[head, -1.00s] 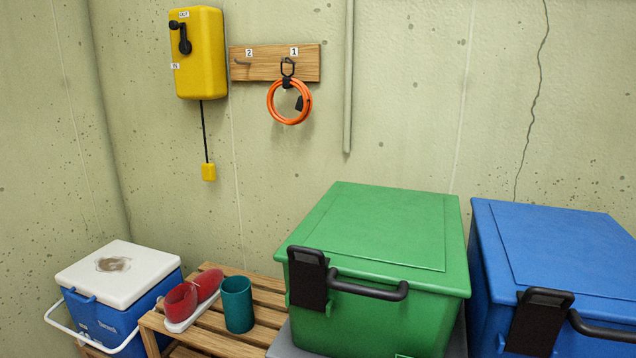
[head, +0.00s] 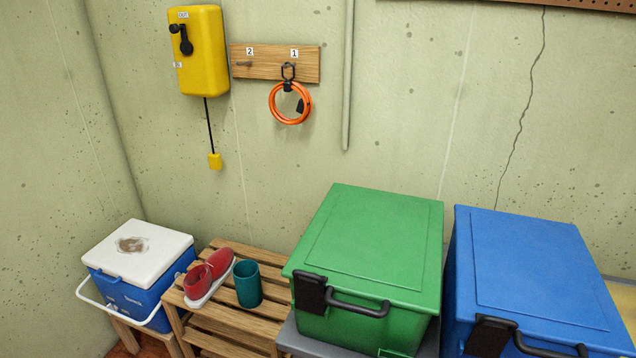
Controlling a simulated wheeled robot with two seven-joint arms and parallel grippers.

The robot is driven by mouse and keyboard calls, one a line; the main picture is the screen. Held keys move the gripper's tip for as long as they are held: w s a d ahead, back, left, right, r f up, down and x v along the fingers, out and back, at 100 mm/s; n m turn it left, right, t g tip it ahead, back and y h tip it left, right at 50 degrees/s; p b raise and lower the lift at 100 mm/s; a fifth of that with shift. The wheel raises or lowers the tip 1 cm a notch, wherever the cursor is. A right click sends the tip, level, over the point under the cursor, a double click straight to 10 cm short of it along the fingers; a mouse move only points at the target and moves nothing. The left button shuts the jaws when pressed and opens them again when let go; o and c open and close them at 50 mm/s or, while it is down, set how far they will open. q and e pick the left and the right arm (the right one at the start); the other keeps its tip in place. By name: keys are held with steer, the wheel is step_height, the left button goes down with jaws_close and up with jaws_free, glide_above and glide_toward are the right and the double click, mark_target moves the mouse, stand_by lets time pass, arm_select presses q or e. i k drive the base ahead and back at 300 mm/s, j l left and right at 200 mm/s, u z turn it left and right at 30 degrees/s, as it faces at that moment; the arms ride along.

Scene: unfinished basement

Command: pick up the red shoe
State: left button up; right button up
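The red shoe (head: 209,276) with a pale sole lies on a slatted wooden rack (head: 233,328) at the lower left of the head view. A teal cup (head: 248,285) stands close to its right. Neither of my grippers is in the head view, so whether they are open or shut is hidden.
A blue cooler with a white lid (head: 138,252) stands left of the rack. A green bin (head: 370,250) and a blue bin (head: 535,275) with black handles stand to the right. A yellow box (head: 198,50) and an orange ring (head: 289,120) hang on the wall.

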mark_target(210, 272)
steer(key=k, duration=0.65)
steer(key=z, duration=1.85)
steer(key=k+j, duration=0.6)
steer(key=j, duration=0.15)
steer(key=k+j, duration=0.6)
steer(key=j, duration=0.15)
steer(key=k+j, duration=0.6)
steer(key=j, duration=0.15)
